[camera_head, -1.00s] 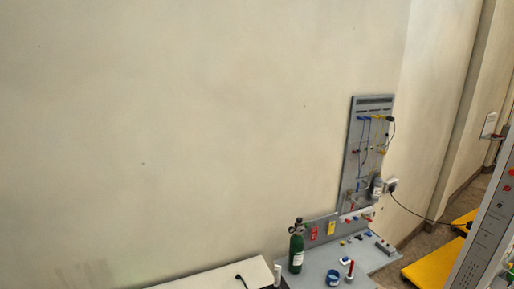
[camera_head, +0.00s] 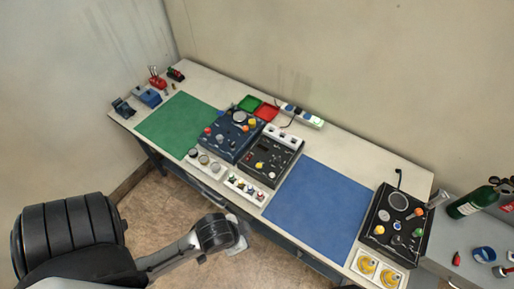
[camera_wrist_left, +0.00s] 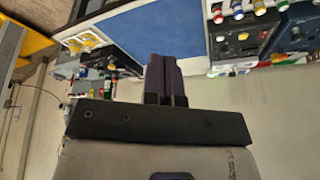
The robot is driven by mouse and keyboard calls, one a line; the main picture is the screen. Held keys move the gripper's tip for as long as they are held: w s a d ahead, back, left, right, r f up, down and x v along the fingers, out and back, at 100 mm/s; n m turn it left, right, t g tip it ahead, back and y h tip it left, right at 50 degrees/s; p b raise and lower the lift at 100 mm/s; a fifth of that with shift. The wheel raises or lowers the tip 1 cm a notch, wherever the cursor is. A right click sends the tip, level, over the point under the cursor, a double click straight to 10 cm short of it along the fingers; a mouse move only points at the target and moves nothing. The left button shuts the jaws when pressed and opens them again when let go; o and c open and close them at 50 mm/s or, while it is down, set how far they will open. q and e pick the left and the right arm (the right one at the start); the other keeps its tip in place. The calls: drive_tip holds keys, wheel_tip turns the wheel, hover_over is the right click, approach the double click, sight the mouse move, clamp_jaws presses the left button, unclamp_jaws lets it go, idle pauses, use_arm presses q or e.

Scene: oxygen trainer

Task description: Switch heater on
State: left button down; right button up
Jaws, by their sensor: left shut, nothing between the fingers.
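No part in view is clearly marked as the heater. Three control boxes with knobs stand on the bench: a dark blue box (camera_head: 226,148), a black box (camera_head: 283,161) beside it, and a larger black box (camera_head: 388,243) at the right end. Their switch positions are too small to read. My left arm comes in from the lower left in front of the bench. In the left wrist view, my left gripper (camera_wrist_left: 164,60) is shut and empty, its dark fingers together, apart from the boxes. My right gripper is not in view.
The white bench (camera_head: 333,145) carries a green mat (camera_head: 178,124) and a blue mat (camera_head: 318,208). Red (camera_head: 266,111) and green trays and a power strip (camera_head: 308,117) lie at the back. A green gas cylinder (camera_head: 470,204) lies right of the bench.

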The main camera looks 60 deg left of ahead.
use_arm(q)
drive_tip(key=w+a+m+t+y+b, duration=0.1)
drive_tip(key=w+a+t+y+b, duration=0.15)
drive_tip(key=w+a+b, duration=0.9)
drive_tip(key=w+a+m+t+y+b, duration=0.1)
drive_tip(key=w+a+t+y+b, duration=0.15)
drive_tip(key=w+a+b, duration=0.95)
drive_tip(key=w+a+f+n+g+p, duration=0.2)
drive_tip(key=w+a+n+g, duration=0.15)
drive_tip(key=a, duration=0.65)
drive_tip(key=s+a+f+n+g+h, duration=0.1)
drive_tip(key=s+f+n+g+h, duration=0.2)
drive_tip(key=f, duration=0.4)
drive_tip(key=shift+s+a+n+g+h, duration=0.3)
drive_tip(key=shift+n+g+h, duration=0.3)
drive_tip(key=shift+n+g, duration=0.3)
